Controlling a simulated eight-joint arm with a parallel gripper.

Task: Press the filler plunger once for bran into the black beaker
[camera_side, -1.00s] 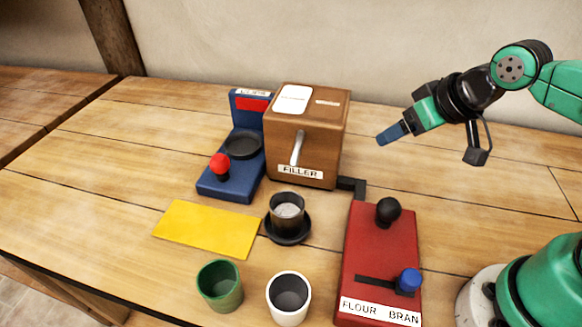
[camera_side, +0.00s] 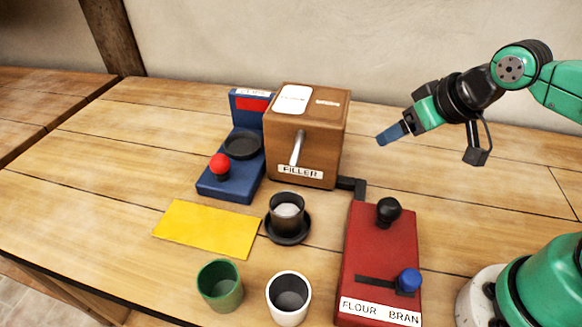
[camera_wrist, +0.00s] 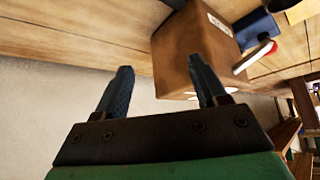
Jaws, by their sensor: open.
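The wooden filler box (camera_side: 309,137) stands at the table's middle, with a pale spout or lever on its front; it also shows in the wrist view (camera_wrist: 180,62). The black beaker (camera_side: 287,211) stands upright on a round black base in front of it and holds some pale stuff. A red unit (camera_side: 378,255) has a black knob plunger (camera_side: 388,211) at its back and a blue slider knob (camera_side: 409,280) at the BRAN end of its slot. My gripper (camera_side: 387,138) is open and empty, in the air right of the filler box.
A blue device (camera_side: 229,186) with a red knob (camera_side: 220,163) and a black dish (camera_side: 242,145) stands left of the filler. A yellow mat (camera_side: 206,228) lies at front left. A green cup (camera_side: 220,285) and a white cup (camera_side: 289,297) stand at the front. The table's back right is clear.

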